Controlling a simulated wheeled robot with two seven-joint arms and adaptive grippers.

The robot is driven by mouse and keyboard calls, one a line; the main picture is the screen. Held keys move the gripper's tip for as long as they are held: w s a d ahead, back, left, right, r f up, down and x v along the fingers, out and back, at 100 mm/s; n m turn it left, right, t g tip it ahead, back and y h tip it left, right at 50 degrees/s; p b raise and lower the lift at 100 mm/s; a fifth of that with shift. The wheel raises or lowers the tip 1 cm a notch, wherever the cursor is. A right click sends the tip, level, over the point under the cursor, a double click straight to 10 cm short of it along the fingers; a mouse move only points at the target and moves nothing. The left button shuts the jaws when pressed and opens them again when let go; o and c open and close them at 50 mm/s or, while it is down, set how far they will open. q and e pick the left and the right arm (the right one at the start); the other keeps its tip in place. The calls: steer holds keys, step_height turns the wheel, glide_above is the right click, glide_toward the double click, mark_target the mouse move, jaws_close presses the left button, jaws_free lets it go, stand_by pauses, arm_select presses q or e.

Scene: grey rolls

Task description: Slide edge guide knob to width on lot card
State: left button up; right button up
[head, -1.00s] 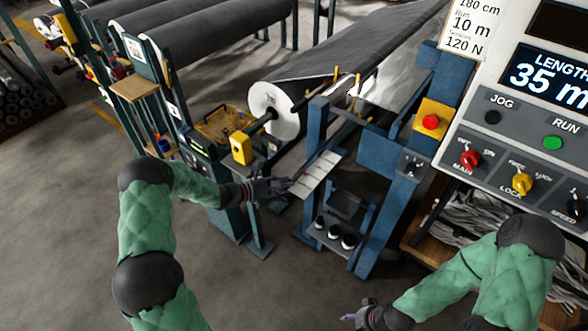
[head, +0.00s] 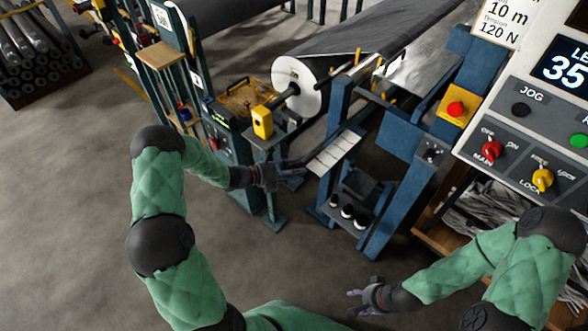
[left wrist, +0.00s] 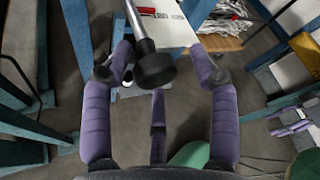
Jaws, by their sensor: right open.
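My left gripper (head: 298,169) is beside the left end of a pale marked plate (head: 333,152) on the blue frame. In the left wrist view, its purple fingers (left wrist: 161,70) are spread around a dark knob (left wrist: 155,71) on a grey rod, apparently without gripping it. This looks like the edge guide knob; it is too small to make out in the head view. The lot card (head: 497,22) is at the top right, showing "10 m" and "120 N"; its top is cut off. My right gripper (head: 360,298) is open and empty, low in the head view.
A grey roll (head: 296,86) lies behind the blue frame (head: 332,120). A yellow box (head: 262,122) stands left of it. The control console (head: 520,120) is at right. Black-and-white rollers (head: 347,211) sit below the plate. Open floor lies at lower left.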

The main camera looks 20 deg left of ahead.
arm_select(q)
steer(key=v, duration=1.2)
steer(key=shift+f, duration=0.1)
steer(key=s+d+f+m+g+y, duration=0.3)
steer(key=s+d+f+m, duration=0.6)
steer(key=m, duration=0.8)
steer(key=s+d+f+m+g+y, duration=0.3)
steer(key=s+d+f+m+g, duration=0.3)
steer(key=s+d+f+m, duration=0.4)
steer(key=shift+s+d+m+g+y, duration=0.4)
steer(key=shift+d+m, duration=1.7)
steer(key=shift+m, duration=1.4)
